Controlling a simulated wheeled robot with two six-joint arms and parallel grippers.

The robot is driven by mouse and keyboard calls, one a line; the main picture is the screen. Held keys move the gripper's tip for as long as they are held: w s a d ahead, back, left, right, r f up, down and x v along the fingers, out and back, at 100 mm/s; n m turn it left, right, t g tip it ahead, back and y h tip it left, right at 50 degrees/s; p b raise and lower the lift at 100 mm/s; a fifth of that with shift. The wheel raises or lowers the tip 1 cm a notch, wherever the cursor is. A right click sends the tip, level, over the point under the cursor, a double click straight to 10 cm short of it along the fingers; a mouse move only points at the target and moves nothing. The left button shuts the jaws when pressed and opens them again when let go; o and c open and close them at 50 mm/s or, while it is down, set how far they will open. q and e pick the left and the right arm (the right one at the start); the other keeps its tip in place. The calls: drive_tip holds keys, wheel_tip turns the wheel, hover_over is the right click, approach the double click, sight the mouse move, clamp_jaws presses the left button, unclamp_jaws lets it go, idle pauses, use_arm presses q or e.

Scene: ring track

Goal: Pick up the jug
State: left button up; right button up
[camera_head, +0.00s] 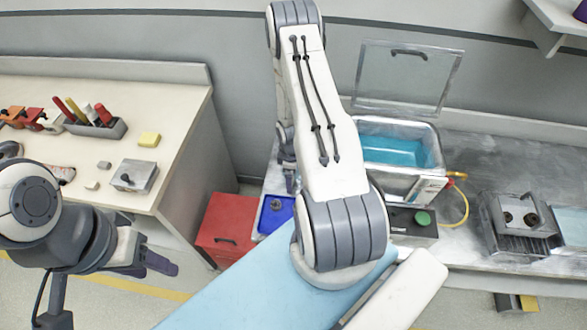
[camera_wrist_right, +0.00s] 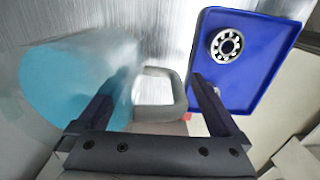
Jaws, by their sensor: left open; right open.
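The jug shows in the right wrist view as a grey loop handle (camera_wrist_right: 181,97) beside a round cyan surface (camera_wrist_right: 65,85), which fills the left side. In the head view I cannot make out the jug; my right arm covers that part of the bench. My right gripper (camera_wrist_right: 152,90) is open, with the handle between its two fingers in the picture. I cannot tell whether a finger touches it. My left gripper (camera_head: 160,262) is open and empty, low on the left in front of the left bench.
A blue tray (camera_wrist_right: 255,75) with a metal bearing (camera_wrist_right: 226,45) lies right of the handle. In the head view, a steel tank (camera_head: 392,178) of blue liquid has its lid (camera_head: 405,80) raised. A red cabinet (camera_head: 226,228) stands between the benches. A grey device (camera_head: 518,225) stands right.

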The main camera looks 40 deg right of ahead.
drive_tip(key=shift+f+b, duration=0.4)
drive_tip(key=shift+f, duration=0.4)
use_arm(q)
drive_tip(key=shift+f, duration=0.8)
use_arm(e)
drive_tip(key=shift+r, duration=0.1)
clamp_jaws()
use_arm(q)
drive_tip(key=shift+r+p, duration=0.35)
drive_tip(key=shift+p, duration=0.1)
use_arm(e)
drive_tip(key=shift+r, duration=0.35)
use_arm(q)
wheel_tip(320, 180, up, 9)
drive_tip(key=p, duration=0.9)
drive_tip(key=shift+r, duration=0.2)
use_arm(e)
wheel_tip(320, 180, up, 9)
drive_tip(key=shift+r, duration=0.2)
